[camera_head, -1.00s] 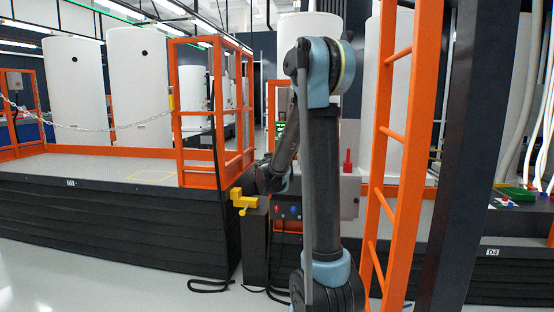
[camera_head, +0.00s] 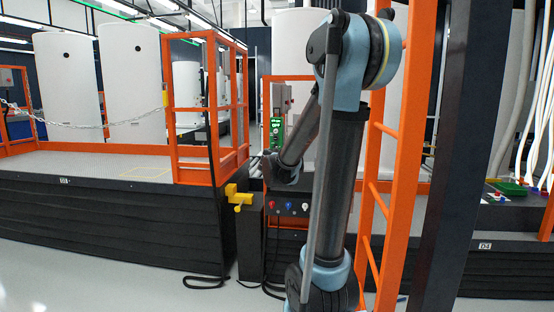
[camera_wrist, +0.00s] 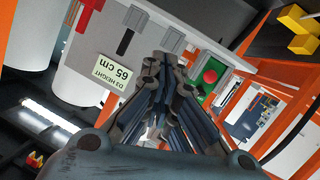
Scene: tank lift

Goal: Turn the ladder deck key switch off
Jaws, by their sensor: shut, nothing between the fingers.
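In the wrist view a grey control panel (camera_wrist: 97,42) lies beyond my gripper (camera_wrist: 165,68), which looks shut and empty with its fingertips close in front of the panel. The panel carries a red handle (camera_wrist: 88,14), a black bar-shaped control (camera_wrist: 127,40), a grey block (camera_wrist: 173,39) and a round red button (camera_wrist: 210,76) on a green plate. A label (camera_wrist: 101,75) reads "D3 HEIGHT 65 cm" upside down. I cannot tell which control is the ladder deck key switch; my fingers hide part of the panel. Contact is unclear. In the head view my arm's far end is dark and indistinct.
An orange ladder (camera_head: 401,170) and dark post (camera_head: 461,150) stand right of my arm. An orange-railed deck (camera_head: 95,165) is at left, with a yellow bracket (camera_head: 240,197) at its corner. A low box with coloured knobs (camera_head: 289,207) and cables is beside it. Floor at front left is clear.

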